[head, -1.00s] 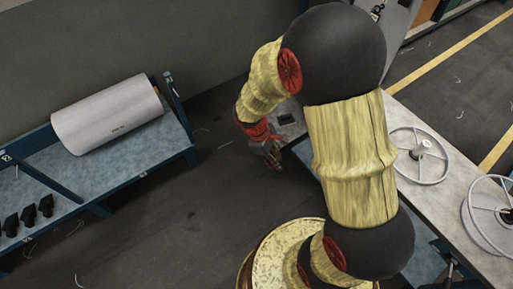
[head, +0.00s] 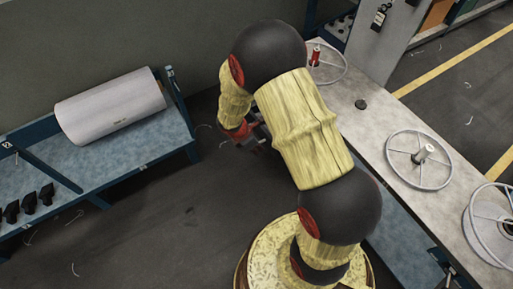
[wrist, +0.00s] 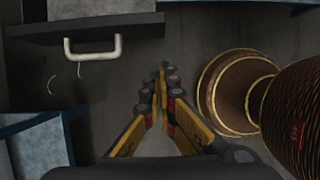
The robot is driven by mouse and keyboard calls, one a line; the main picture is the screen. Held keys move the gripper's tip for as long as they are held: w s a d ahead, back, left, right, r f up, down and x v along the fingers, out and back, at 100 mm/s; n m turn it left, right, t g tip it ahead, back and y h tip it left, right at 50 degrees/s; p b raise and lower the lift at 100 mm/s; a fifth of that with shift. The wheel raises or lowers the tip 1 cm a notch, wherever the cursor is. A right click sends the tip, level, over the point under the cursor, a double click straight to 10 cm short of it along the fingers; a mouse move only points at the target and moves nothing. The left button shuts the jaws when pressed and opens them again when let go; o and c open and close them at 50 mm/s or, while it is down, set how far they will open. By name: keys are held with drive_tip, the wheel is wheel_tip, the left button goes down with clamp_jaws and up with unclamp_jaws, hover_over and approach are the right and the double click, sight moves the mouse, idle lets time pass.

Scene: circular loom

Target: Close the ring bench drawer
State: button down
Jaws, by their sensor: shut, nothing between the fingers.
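The drawer front (wrist: 85,29) is a dark panel with a pale bar handle (wrist: 92,52) at the upper left of the wrist view. Part of a grey surface shows behind it, and how far the drawer is open is unclear. My gripper (wrist: 162,72) is shut and empty, its fingertips right of the handle and apart from it in the picture. In the head view my gripper (head: 257,137) is partly hidden by my arm. The ring bench (head: 375,125) runs along the right there, but the drawer is not clearly visible.
Wheel-like rings, one (head: 419,158) with a hub, lie on the bench top. A blue-framed bench (head: 95,160) with a grey roll (head: 110,105) stands at left. Dark open floor (head: 165,225) lies between them.

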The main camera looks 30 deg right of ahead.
drive_tip(key=d+f+b, duration=0.3)
drive_tip(key=d+f, duration=0.2)
drive_tip(key=d, duration=0.1)
drive_tip(key=shift+f, duration=0.15)
drive_tip(key=shift+d, duration=0.1)
drive_tip(key=w+d+p, duration=0.1)
drive_tip(key=d+p, duration=0.7)
drive_tip(key=d, duration=1.8)
drive_tip(key=shift+d+p, duration=0.3)
